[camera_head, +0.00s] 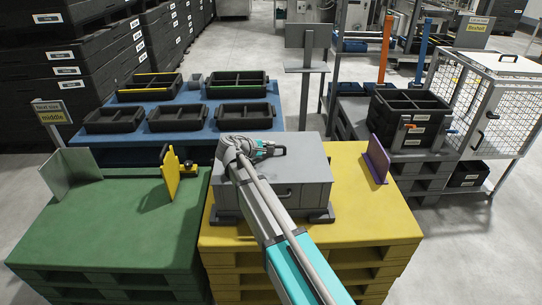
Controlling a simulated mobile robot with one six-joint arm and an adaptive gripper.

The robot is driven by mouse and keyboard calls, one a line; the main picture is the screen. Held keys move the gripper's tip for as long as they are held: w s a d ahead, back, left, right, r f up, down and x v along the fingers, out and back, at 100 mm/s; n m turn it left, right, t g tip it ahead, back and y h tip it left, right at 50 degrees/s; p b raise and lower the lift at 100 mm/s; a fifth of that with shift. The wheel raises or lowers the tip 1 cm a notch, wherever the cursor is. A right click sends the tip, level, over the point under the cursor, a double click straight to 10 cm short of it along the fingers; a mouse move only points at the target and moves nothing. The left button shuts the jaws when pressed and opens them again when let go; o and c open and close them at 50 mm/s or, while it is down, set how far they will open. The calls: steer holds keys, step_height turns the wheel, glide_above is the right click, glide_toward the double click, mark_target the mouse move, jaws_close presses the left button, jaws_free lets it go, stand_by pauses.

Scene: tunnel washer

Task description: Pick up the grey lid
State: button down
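A grey box with a flat grey lid (306,165) on top stands on the yellow pallet (372,220). A handle shows on the box's front side. My arm reaches in from the bottom of the picture across the left part of the box. My gripper (270,151), dark with teal parts, is over the back left part of the lid. The arm and wrist hide part of the lid. I cannot tell whether the gripper touches the lid, or whether its fingers are open or shut.
A purple upright plate (376,160) stands right of the box. The green pallet (130,235) on the left carries a yellow bracket (171,175) and a grey plate (70,172). Black trays (180,118) lie on the blue table behind. A black crate (408,118) and mesh cage (487,110) stand right.

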steer(key=shift+r, duration=0.15)
stand_by(0.4)
step_height(320, 180, up, 2)
steer(key=shift+r+p, duration=0.1)
steer(key=shift+p, duration=1.1)
steer(key=s+d+r+p, duration=0.2)
steer(key=s+r+p, duration=0.8)
steer(key=s, duration=0.3)
steer(key=shift+s+d+r+p, duration=0.25)
steer(key=shift+s+p, duration=0.05)
steer(key=shift+s, duration=0.1)
